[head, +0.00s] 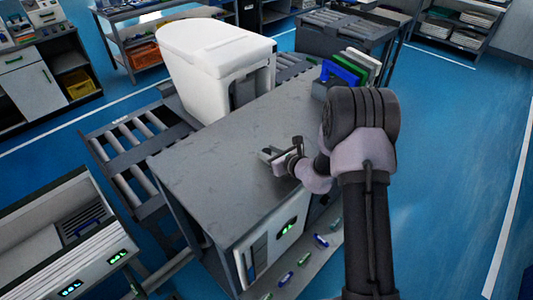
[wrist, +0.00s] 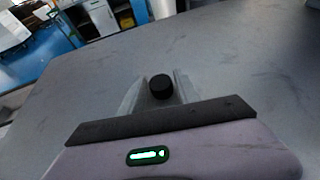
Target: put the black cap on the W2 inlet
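The black cap (wrist: 160,86) is a small dark cylinder in the wrist view, between the two pale fingers of my gripper (wrist: 158,90). The fingers flank it closely on both sides, and my gripper looks shut on it. In the head view my gripper (head: 270,154) is over the grey worktop (head: 205,160), near its right side. The cap cannot be made out there. I cannot pick out the W2 inlet in either view.
A rack with blue, green and white upright panels (head: 350,66) stands at the worktop's far right corner. A roller conveyor (head: 130,150) runs along the left. The worktop left of my gripper is bare. Small coloured parts (head: 304,258) lie on a ledge below its front.

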